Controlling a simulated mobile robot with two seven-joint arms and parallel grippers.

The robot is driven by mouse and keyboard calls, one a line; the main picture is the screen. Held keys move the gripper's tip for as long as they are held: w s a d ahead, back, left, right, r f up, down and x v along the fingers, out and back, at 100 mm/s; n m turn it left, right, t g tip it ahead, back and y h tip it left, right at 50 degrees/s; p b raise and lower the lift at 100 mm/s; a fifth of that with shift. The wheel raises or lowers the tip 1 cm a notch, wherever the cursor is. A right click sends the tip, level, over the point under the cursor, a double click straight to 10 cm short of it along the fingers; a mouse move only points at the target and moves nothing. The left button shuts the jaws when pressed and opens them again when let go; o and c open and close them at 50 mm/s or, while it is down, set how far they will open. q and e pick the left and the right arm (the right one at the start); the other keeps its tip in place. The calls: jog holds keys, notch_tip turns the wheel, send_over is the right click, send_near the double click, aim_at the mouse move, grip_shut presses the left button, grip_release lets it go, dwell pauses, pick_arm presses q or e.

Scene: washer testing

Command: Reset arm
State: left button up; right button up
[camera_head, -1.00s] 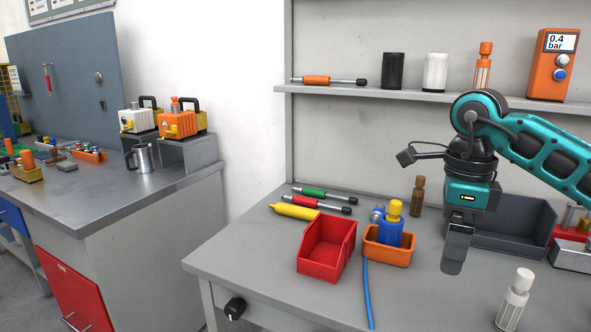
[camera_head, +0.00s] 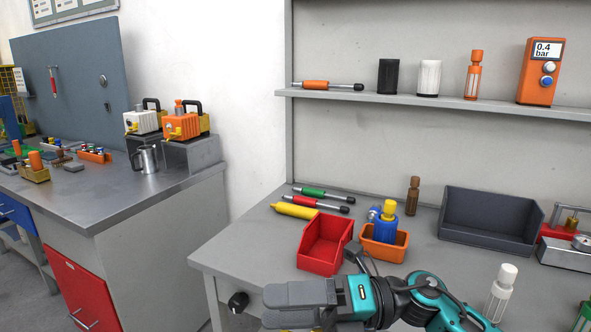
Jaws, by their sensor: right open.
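My right gripper (camera_head: 270,307) is low at the bottom of the head view, in front of the workbench (camera_head: 228,252) near its front edge. Its arm comes in from the lower right. The jaws point left and are open and empty. My left gripper is not in view.
A red bin (camera_head: 324,244) and an orange tray (camera_head: 384,247) with a blue and yellow part stand just behind my gripper. A clear white-capped bottle (camera_head: 502,290) stands right of my arm. A grey bin (camera_head: 490,220) is farther back. The shelf (camera_head: 440,103) above is clear of my arm.

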jog(key=w+d+f+m+t+h+p, duration=0.1)
jog(key=w+d+f+m+t+h, duration=0.2)
jog(key=m+t, duration=0.85)
jog(key=w+d+f+m+t+h, duration=0.15)
jog(key=d+f+m+t, duration=0.3)
jog(key=m+t, duration=0.65)
jog(key=s+d+f+m+g+h, duration=0.4)
jog(key=s+d+f+m+h, duration=0.1)
jog(key=f+m, duration=0.4)
jog(key=s+d+f+m+g+h+p, duration=0.1)
jog(key=s+d+f+m+g+h, duration=0.4)
jog(key=s+f+m, duration=0.4)
notch_tip(320, 180, down, 3)
jog(key=shift+s+d+r+h, duration=0.1)
jog(key=shift+s+d+h, duration=0.1)
jog(key=shift+d+h, duration=0.7)
jog(key=shift+g, duration=0.25)
jog(key=shift+c, duration=0.3)
